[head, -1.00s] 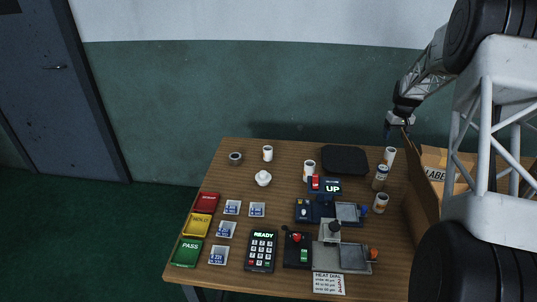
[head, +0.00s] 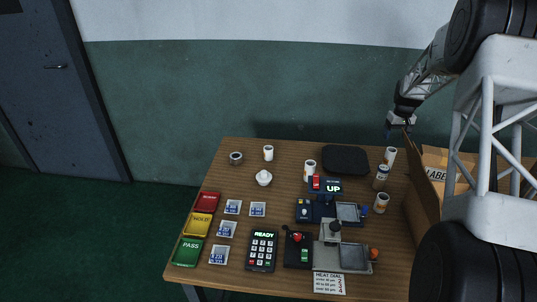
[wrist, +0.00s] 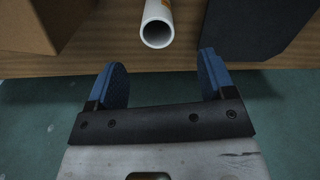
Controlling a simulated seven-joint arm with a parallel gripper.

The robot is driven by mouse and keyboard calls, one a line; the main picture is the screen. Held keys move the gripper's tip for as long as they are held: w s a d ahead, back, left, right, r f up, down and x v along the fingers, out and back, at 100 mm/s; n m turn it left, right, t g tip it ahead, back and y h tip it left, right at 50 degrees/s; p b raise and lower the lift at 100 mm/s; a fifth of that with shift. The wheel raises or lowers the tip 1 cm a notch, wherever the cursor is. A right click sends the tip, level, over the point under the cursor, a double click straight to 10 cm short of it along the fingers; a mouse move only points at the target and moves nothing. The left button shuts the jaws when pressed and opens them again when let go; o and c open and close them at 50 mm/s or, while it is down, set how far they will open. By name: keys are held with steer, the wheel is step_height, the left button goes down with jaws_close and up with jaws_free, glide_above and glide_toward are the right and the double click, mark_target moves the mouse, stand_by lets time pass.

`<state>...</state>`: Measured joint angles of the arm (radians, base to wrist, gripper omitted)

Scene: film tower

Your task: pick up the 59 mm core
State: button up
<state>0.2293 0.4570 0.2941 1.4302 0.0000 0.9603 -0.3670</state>
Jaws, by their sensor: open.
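Several white cylinders stand on the table, and I cannot read a size on any of them, so I cannot tell which is the 59 mm core. One white cylinder (head: 390,155) stands at the back right; others are a white one (head: 268,153) at the back left, one near the middle (head: 309,171) and an orange-banded one (head: 381,203) at the right. My gripper (head: 389,131) is above the table's back right edge. In the wrist view its blue fingers (wrist: 163,82) are open and empty.
A cardboard box (head: 428,185) stands right of the cylinders. A dark flat pad (head: 345,159) lies at the back. Grey-and-black devices (head: 355,258), a keypad (head: 262,250) and coloured trays (head: 197,224) fill the front.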

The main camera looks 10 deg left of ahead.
mark_target(269, 153)
steer(key=a+f+m+y, duration=0.2)
steer(key=a+m, duration=0.1)
steer(key=a, duration=0.5)
steer(key=a+f+m+y, duration=0.2)
steer(key=a+m+y, duration=0.1)
steer(key=a, duration=0.6)
steer(key=a+f+m+y, duration=0.2)
steer(key=a+f+m, duration=0.1)
steer(key=a, duration=0.6)
steer(key=shift+m+t, duration=0.4)
steer(key=shift+m, duration=0.3)
steer(key=a+f+m+t+y, duration=0.1)
steer(key=a+m, duration=0.3)
steer(key=a, duration=0.2)
steer(key=a+m+t+y, duration=0.1)
steer(key=a+m+y, duration=0.1)
steer(key=a+m, duration=0.2)
steer(key=a+f+m+t+y, duration=0.1)
steer(key=a+m, duration=0.3)
steer(key=a, duration=0.4)
steer(key=shift+s+a+f+m+t+y, duration=0.2)
steer(key=shift+f+m+t+y, duration=0.15)
steer(key=shift+y, duration=0.35)
steer(key=shift+a+m, duration=0.3)
steer(key=shift+m, duration=0.15)
steer(key=shift+x, duration=1.35)
